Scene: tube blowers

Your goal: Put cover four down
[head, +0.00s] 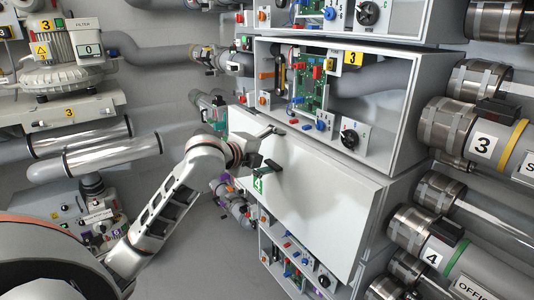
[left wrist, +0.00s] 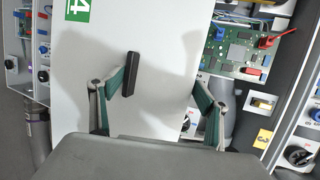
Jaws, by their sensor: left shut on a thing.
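Cover four is a flat white panel (head: 320,190) with a green label 4 at its left side, in the middle of the head view. In the left wrist view the panel (left wrist: 155,25) fills the middle, with a black bar handle (left wrist: 130,75) standing on it. My left gripper (head: 266,150) is at the panel's left end and shut on it. In the left wrist view its fingers stand far apart, one on each side of the handle; their exact contact is hard to see. My right gripper is not in view.
The open box marked 3 (head: 353,58) is above the panel, with a green circuit board and knobs inside. Another open box (head: 290,262) shows below the panel. Thick tubes with metal collars (head: 448,130) line the right side. A filter machine (head: 75,75) and pipes stand left.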

